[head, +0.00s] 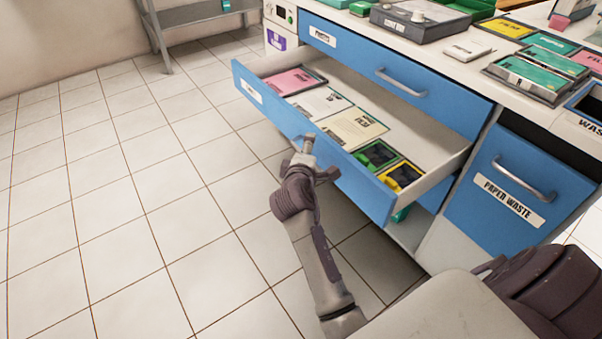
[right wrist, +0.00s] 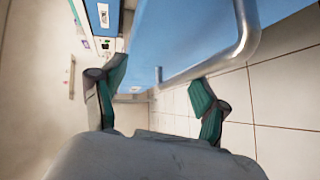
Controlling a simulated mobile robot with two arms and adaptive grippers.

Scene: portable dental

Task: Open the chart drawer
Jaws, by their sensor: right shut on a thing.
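The chart drawer (head: 367,187), a wide blue-fronted drawer, stands pulled well out of the cabinet in the head view. Its small front label is too small to read. My right gripper (head: 312,168) is at the middle of the drawer front, shut on its metal handle (head: 308,143), which it mostly hides. In the right wrist view the curved handle (right wrist: 245,40) runs in toward the fingers (right wrist: 159,82) beside the blue front. Inside the drawer lie a pink card (head: 293,81), pale cards (head: 355,128) and a yellow-edged case (head: 402,176). My left gripper is not in view.
Above is a shut blue drawer with its own handle (head: 400,84). The paper waste front (head: 527,185) is at right. Tiled floor (head: 130,190) is clear at left; a grey shelf (head: 190,14) stands behind.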

